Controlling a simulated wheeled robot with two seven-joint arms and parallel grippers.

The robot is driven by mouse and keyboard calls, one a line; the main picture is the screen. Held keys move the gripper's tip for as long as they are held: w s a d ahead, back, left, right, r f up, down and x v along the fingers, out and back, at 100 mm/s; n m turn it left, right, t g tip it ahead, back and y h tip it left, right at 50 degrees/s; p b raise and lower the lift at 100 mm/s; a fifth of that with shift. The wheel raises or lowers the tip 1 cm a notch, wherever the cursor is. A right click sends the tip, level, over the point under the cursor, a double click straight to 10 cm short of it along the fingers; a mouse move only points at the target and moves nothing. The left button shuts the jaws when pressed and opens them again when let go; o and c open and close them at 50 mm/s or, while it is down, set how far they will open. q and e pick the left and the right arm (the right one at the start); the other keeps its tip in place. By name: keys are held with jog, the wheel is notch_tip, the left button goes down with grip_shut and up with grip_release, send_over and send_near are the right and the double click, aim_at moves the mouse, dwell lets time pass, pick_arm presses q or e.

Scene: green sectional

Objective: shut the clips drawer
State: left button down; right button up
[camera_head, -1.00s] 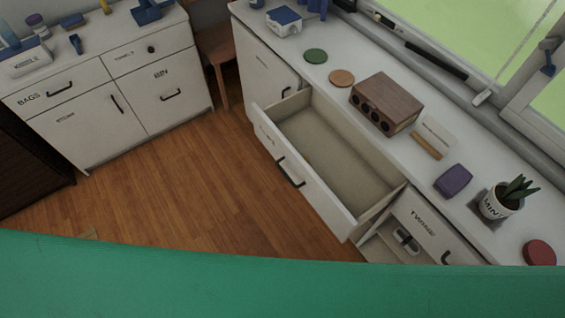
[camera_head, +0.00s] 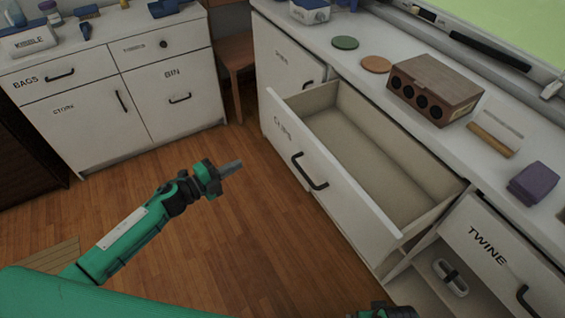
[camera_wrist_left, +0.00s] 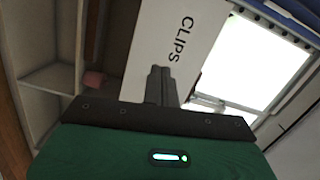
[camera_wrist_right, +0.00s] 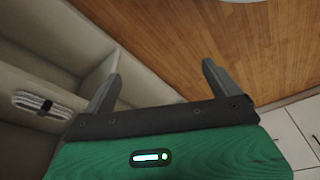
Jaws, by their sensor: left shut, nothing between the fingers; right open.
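The clips drawer (camera_head: 322,162) stands pulled out from the white counter, empty, with a black bar handle (camera_head: 309,172) on its front. Its front, lettered CLIPS, also shows in the left wrist view (camera_wrist_left: 178,50). My left gripper (camera_head: 232,168) is shut and empty, over the floor to the left of the drawer front and apart from it. My right gripper shows only as a small piece at the bottom edge of the head view. In the right wrist view the right gripper (camera_wrist_right: 160,75) is open and empty, with wood floor and an open cubby beyond it.
The TWINE drawer (camera_head: 490,250) is beside the clips drawer at the right, over an open shelf holding a bundle of cord (camera_head: 450,277). A wooden box (camera_head: 432,88) and a purple block (camera_head: 534,182) stand on the counter. The wood floor (camera_head: 255,245) before the drawer is clear.

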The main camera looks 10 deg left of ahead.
pick_arm(q)
notch_tip(320, 180, up, 2)
jog(key=s+d+m+g+h+b, duration=0.1)
jog(key=d+m+g+h, duration=0.1)
jog(key=m, duration=0.1)
send_near(292, 144)
jog(key=x, duration=0.7)
jog(key=shift+p, duration=0.35)
pick_arm(e)
jog(key=shift+r, duration=0.3)
